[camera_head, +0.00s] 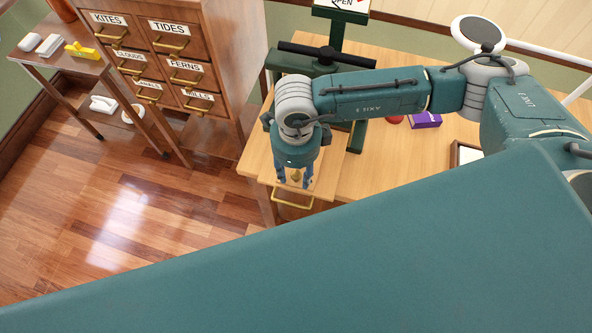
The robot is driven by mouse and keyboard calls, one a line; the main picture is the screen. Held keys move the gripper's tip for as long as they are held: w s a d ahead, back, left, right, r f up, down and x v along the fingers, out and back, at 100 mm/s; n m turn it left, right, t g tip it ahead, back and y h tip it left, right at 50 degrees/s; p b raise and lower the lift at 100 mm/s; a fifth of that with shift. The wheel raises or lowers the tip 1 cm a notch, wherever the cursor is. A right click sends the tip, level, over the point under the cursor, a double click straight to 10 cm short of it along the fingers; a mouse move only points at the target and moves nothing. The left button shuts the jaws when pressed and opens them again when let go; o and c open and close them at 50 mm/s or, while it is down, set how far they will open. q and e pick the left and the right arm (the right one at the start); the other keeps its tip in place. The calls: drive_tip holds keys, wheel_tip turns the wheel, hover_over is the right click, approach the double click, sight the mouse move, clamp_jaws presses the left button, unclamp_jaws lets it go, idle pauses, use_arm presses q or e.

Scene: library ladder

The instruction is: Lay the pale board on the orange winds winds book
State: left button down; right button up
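My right gripper (295,183) points down at the near left corner of the wooden table, with its blue fingers apart. A small brass-coloured piece (296,175) shows between the fingers; I cannot tell whether they touch it. A pale wood surface lies right under the gripper, but I cannot tell whether it is the pale board or part of the table. I cannot make out the orange winds book. My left gripper is not in view. A large teal part of my own body hides the lower right of the view.
A dark green press (318,62) with a black bar stands on the table (375,160), partly behind my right arm. A purple box (425,120), a red item (395,119) and a dark-framed item (466,154) lie farther right. A labelled drawer cabinet (221,40) and a side table (60,62) stand left.

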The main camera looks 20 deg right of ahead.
drive_tip(key=shift+r, duration=0.2)
wheel_tip(320, 180, up, 12)
drive_tip(key=b, duration=0.4)
